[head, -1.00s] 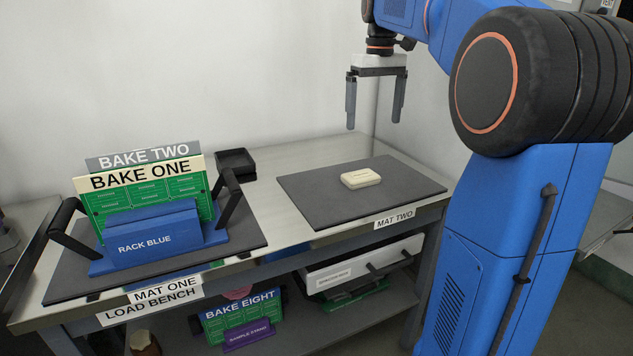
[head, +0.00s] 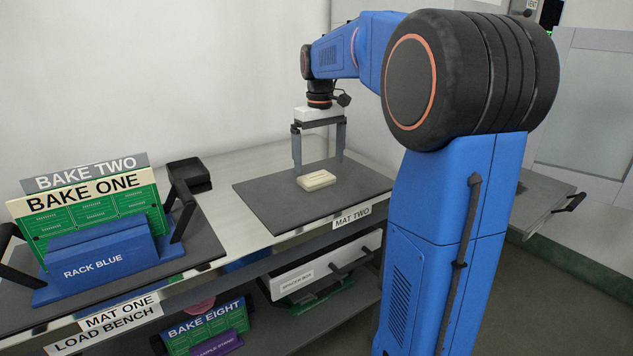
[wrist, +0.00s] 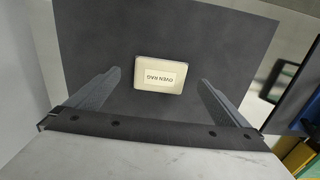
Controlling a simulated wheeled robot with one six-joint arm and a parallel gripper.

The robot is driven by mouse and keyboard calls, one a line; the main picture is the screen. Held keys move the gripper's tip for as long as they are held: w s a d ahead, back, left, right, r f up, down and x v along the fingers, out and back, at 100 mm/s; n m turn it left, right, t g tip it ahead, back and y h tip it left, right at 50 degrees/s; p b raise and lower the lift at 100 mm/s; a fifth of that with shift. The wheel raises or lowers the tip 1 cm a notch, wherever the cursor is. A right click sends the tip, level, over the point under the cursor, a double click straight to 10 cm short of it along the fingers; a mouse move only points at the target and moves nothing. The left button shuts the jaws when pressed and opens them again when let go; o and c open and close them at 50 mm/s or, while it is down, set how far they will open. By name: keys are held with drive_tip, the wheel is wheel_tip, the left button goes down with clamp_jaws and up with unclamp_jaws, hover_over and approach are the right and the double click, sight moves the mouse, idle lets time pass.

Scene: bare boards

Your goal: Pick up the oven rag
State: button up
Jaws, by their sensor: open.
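The oven rag (head: 316,180) is a small cream block lying flat on the dark mat labelled MAT TWO (head: 270,204). In the wrist view the rag (wrist: 160,84) shows its OVEN RAG label, upside down, on the dark mat (wrist: 205,40). My gripper (head: 319,166) is open and empty, pointing down above the mat, close to the rag. In the wrist view the rag appears between and a little beyond the two fingers; how high they are above it is hard to tell.
At the left, the blue rack (head: 100,258) holds upright BAKE ONE (head: 90,205) and BAKE TWO (head: 85,172) boards on another mat. The lower shelf holds a BAKE EIGHT board (head: 206,328) and a white box (head: 312,272).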

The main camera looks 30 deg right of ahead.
sight(318, 177)
drive_tip(key=shift+w+a+f, duration=0.1)
drive_tip(key=shift+f, duration=1.2)
drive_tip(key=shift+w+f, duration=0.1)
drive_tip(key=shift+f, duration=1.2)
drive_tip(key=shift+c, duration=0.3)
drive_tip(key=c, duration=1.1)
drive_tip(key=shift+o, duration=0.2)
wheel_tip(318, 177, up, 10)
